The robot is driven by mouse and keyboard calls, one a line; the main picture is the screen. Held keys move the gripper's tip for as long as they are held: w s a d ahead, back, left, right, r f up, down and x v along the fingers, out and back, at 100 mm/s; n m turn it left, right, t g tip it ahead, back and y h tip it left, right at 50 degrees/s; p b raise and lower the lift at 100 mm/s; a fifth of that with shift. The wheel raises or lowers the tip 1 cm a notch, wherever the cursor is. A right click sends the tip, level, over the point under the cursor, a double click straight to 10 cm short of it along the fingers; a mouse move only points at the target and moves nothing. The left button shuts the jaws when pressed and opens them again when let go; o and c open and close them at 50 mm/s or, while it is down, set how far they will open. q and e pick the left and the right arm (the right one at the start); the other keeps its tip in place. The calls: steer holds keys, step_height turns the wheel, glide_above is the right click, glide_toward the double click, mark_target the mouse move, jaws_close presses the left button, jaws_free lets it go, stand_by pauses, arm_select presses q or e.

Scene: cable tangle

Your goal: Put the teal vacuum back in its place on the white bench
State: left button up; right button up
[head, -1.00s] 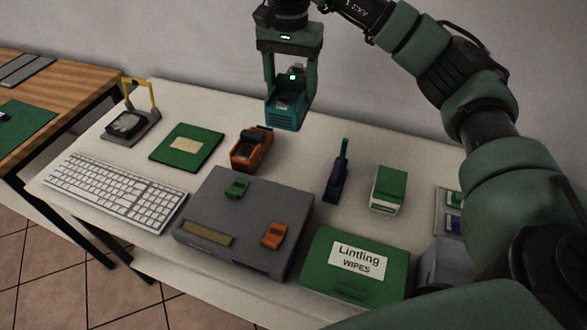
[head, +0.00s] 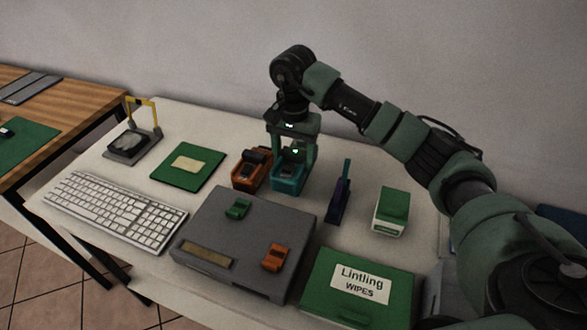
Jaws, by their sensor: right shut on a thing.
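The teal vacuum (head: 288,184) is a small boxy device at the back middle of the white bench (head: 226,125). My right gripper (head: 291,168) reaches down from above and is shut on it. The vacuum is at bench level, just right of a similar orange device (head: 250,171). I cannot tell whether its underside touches the bench, or whether it touches the orange device. My left gripper is not in view.
A grey case (head: 240,235) lies in front of the vacuum, with a green and an orange clip on top. A purple tool (head: 339,200) stands to the right, then a green-and-white box (head: 392,210). A green wipes box (head: 357,285), keyboard (head: 115,210) and green pad (head: 188,166) lie around.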

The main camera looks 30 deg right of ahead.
mark_target(293, 163)
step_height(293, 163, down, 4)
stand_by(0.4)
steer(key=shift+f, duration=0.2)
steer(key=o, duration=1.2)
